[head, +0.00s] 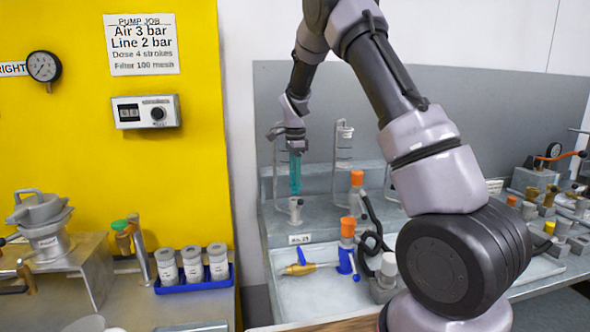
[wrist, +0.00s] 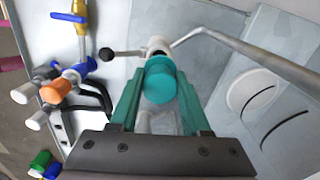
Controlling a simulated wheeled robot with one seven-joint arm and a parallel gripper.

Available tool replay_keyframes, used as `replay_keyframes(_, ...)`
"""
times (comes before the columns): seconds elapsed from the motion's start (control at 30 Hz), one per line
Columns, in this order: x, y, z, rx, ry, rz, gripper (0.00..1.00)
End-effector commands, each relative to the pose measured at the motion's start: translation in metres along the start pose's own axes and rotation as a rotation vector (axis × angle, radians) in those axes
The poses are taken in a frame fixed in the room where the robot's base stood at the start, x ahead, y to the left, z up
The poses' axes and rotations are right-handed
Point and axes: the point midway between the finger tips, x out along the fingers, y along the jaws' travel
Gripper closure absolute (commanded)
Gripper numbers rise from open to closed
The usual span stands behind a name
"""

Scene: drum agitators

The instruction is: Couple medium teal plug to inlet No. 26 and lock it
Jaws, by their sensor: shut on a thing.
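My gripper (head: 295,188) points straight down at the left of the grey bench, its green-teal fingers close together. In the wrist view, my gripper (wrist: 160,100) is shut on the teal plug (wrist: 160,84), whose round end shows between the fingers. A pale metal inlet (head: 295,210) stands upright just below the fingertips in the head view. It also shows in the wrist view (wrist: 157,46), just beyond the plug and partly hidden by it. Whether plug and inlet touch is unclear. A small label (head: 300,239) is in front; its number is too small to read surely.
A lever with a black knob (wrist: 107,54) lies beside the inlet. Orange-capped fittings (head: 348,227), a dark hose (head: 374,225) and a brass valve with blue parts (head: 299,268) stand to the right and front. Glass cylinders (head: 344,150) stand behind.

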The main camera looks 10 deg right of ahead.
Motion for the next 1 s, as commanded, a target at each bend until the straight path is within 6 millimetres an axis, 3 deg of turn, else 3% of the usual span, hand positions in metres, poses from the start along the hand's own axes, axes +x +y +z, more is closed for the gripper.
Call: replay_keyframes(1.0,0.013,0.0,0.001,0.001,0.0,0.0,1.0)
